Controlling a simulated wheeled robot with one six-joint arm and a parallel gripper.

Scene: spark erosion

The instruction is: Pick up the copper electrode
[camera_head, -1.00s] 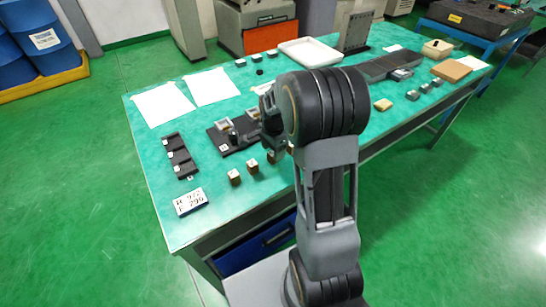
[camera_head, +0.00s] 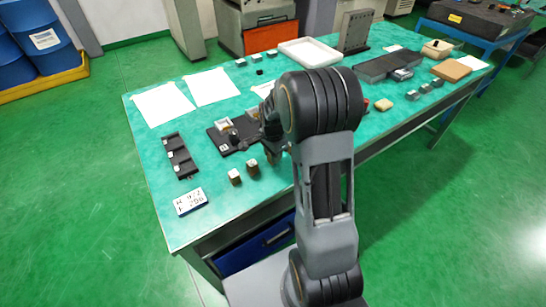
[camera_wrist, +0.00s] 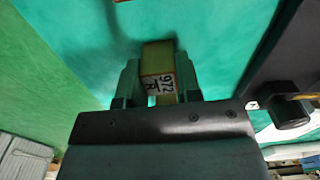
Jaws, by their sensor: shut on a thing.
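My gripper (camera_wrist: 158,88) is shut on a small copper-brown block, the copper electrode (camera_wrist: 158,57), in the wrist view. A white label on the block reads "972" and "R". One finger is on each side of it, and green tabletop shows around it. Whether the block still touches the table I cannot tell. In the head view my gripper (camera_head: 270,145) is low over the table, partly hidden by my arm. Two similar brown blocks with pale tops, a left one (camera_head: 235,177) and a right one (camera_head: 252,168), stand to its left.
A white card (camera_head: 190,201) with black characters lies at the table's front left corner. A black tray (camera_head: 180,157) with compartments lies behind it. A dark fixture plate (camera_head: 216,138) is just left of my gripper. White sheets (camera_head: 163,104) lie at the back left.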

